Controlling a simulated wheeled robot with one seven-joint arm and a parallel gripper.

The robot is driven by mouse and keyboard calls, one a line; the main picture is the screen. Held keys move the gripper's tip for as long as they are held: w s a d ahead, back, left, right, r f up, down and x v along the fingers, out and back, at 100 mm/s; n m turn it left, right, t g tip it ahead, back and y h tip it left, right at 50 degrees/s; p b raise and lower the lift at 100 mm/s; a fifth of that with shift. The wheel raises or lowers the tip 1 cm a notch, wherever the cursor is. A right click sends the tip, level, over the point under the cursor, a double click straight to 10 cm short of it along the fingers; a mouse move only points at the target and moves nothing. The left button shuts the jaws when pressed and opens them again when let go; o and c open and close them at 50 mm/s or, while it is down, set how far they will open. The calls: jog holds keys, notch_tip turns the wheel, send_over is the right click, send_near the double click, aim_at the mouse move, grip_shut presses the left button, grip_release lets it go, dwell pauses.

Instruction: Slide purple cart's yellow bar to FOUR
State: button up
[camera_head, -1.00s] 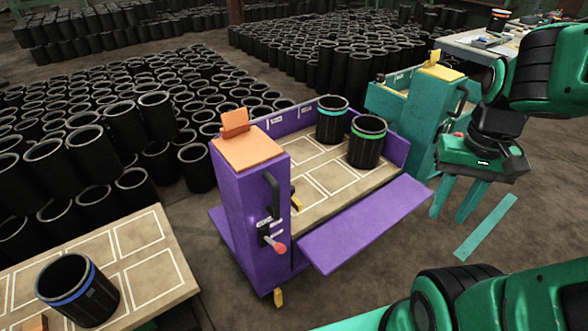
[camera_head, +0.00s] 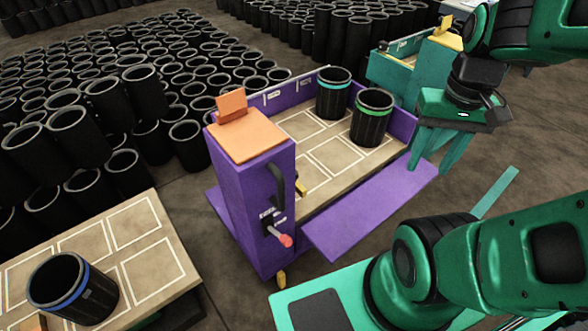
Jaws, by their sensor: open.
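The purple cart (camera_head: 246,195) stands in the middle of the head view, with a tall end column, a pale slotted deck and a lowered side flap (camera_head: 370,208). A small yellow piece (camera_head: 300,187) shows at the column's inner edge, just above the deck; most of it is hidden by the column. Another yellow piece (camera_head: 281,279) sits low at the column's foot. I cannot tell which is the bar, and no FOUR mark is readable. My gripper (camera_head: 433,162) is open and empty, fingers pointing down, above or near the flap's right end.
The column carries a black handle (camera_head: 277,186) and a red-tipped lever (camera_head: 285,240). Two black sleeves, cyan-banded (camera_head: 333,93) and green-banded (camera_head: 372,117), stand on the deck. A blue-banded sleeve (camera_head: 72,288) stands on a gridded table (camera_head: 152,262) at lower left. A teal cart (camera_head: 392,74) is behind.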

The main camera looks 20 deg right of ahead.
jog(key=w+a+f+n+y, duration=0.1)
jog(key=w+a+f+n, duration=0.1)
jog(key=w+f+n, duration=0.4)
jog(key=w+a+f+n+t, duration=0.1)
jog(key=w+a+f+n, duration=0.2)
jog(key=w, duration=0.6)
jog(key=w+a+f+n+y, duration=0.1)
jog(key=w+a+f+n, duration=0.1)
jog(key=w+f+n, duration=0.4)
jog(key=w+a+f+n, duration=0.1)
jog(key=w+a+f, duration=0.2)
jog(key=f, duration=0.1)
jog(key=w+a+f+n+y, duration=0.1)
jog(key=w+a+f, duration=0.2)
jog(key=a+f, duration=0.1)
jog(key=w+a+f+n+t+y, duration=0.1)
jog(key=w+a+f, duration=0.2)
jog(key=f, duration=0.2)
jog(key=shift+w+a+f, duration=0.1)
jog(key=shift+w+a, duration=0.05)
grip_shut()
